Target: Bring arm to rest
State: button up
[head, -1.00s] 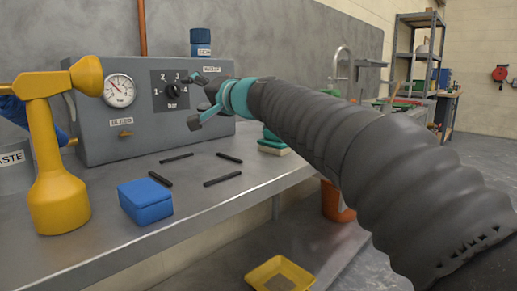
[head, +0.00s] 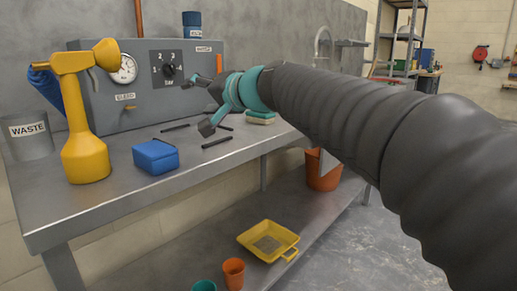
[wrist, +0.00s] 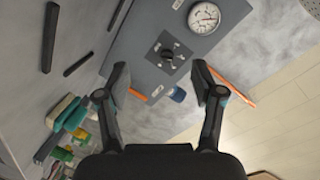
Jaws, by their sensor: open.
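My gripper (head: 212,104) is open and empty in the head view, in front of the grey control panel (head: 146,102) and above the bench. In the wrist view its two fingers (wrist: 162,84) are spread apart with nothing between them. The panel has a round gauge (head: 123,68) and a black knob (head: 168,69) with numbers around it. The knob also shows in the wrist view (wrist: 167,52), beyond the fingertips. My gripper appears apart from the knob. My arm comes in from the right and hides part of the bench.
A yellow tray (head: 250,236) and an orange bucket (head: 322,172) are below. Open floor (head: 350,250) lies at right.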

jog(key=s+d+f+n+g+h+p, duration=0.1)
jog(key=s+d+f+g+h, duration=0.4)
jog(key=s+d+f, duration=2.3)
notch_tip(320, 180, down, 3)
jog(key=s+h+p, duration=0.1)
jog(key=h, duration=0.5)
jog(key=shift+h, duration=0.4)
